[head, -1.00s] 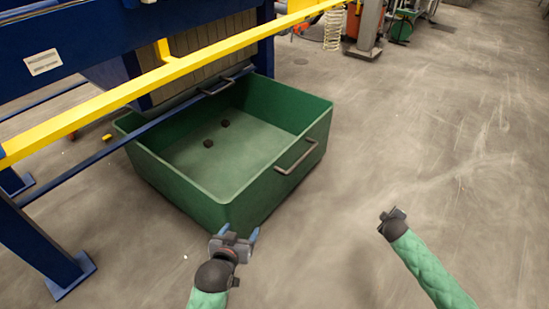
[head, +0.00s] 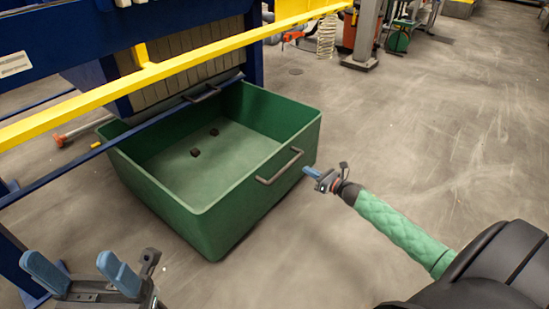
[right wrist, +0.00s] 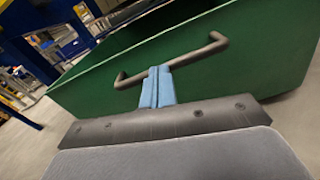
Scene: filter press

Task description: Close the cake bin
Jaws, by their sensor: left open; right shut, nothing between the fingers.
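The cake bin (head: 170,205) is a green open-topped box on the floor, partly under the blue press frame. It has a grey bar handle (head: 279,167) on its right side and another on its far side under the press. Two small dark lumps lie inside. My right gripper (head: 308,170) is shut and empty, just right of the near handle. In the right wrist view its blue fingertips (right wrist: 157,88) overlap the handle (right wrist: 180,62); I cannot tell whether they touch it. My left gripper (head: 75,270) is open and empty at the lower left, in front of the bin.
A yellow rail (head: 170,68) and a blue bar (head: 95,150) of the press cross above the bin's back left side. A blue press leg stands at the left edge. The concrete floor (head: 440,130) to the right is clear.

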